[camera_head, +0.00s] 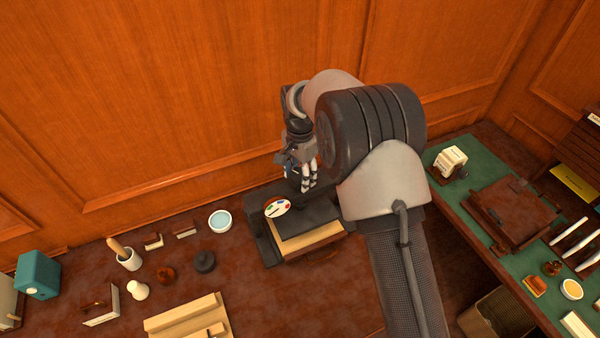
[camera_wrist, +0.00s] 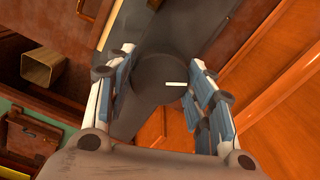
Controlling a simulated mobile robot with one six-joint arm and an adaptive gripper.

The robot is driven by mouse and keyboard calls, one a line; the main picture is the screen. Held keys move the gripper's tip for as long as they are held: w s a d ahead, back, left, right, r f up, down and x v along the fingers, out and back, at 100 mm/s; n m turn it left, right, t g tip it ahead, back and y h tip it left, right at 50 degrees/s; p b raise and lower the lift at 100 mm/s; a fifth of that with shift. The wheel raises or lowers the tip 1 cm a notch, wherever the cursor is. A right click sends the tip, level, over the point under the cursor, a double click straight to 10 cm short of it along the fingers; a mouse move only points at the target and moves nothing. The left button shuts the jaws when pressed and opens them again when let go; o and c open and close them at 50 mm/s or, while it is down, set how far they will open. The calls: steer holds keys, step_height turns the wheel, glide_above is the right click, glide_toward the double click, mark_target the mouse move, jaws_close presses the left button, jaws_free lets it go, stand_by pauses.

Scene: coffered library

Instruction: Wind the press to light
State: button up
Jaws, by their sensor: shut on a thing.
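The press (camera_head: 262,240) is a dark frame standing on the brown desk, with pale boards (camera_head: 308,240) in it. A white dial (camera_head: 277,207) with several coloured patches and a dark pointer sits on its front; the pointer's exact reading is too small to tell. My gripper (camera_head: 308,178) is above the press, pointing down at its top. In the wrist view, my gripper's two blue-padded fingers (camera_wrist: 161,80) stand on either side of a round dark grey knob (camera_wrist: 150,72) with a white mark, and are shut on it. My arm hides the press's right side.
A wood-panelled wall (camera_head: 180,90) rises close behind the press. Left on the desk are a water bowl (camera_head: 220,220), a dark stamp (camera_head: 204,261), a cup (camera_head: 129,259) and a wooden rack (camera_head: 188,318). A green-topped table (camera_head: 470,215) stands right; a bin (camera_head: 497,315) is below.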

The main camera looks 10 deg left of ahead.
mark_target(300, 174)
steer(key=m, duration=0.4)
steer(key=shift+m, duration=2.8)
steer(key=o, duration=1.1)
steer(key=shift+c, duration=0.2)
steer(key=shift+r, duration=0.1)
step_height(300, 174, up, 12)
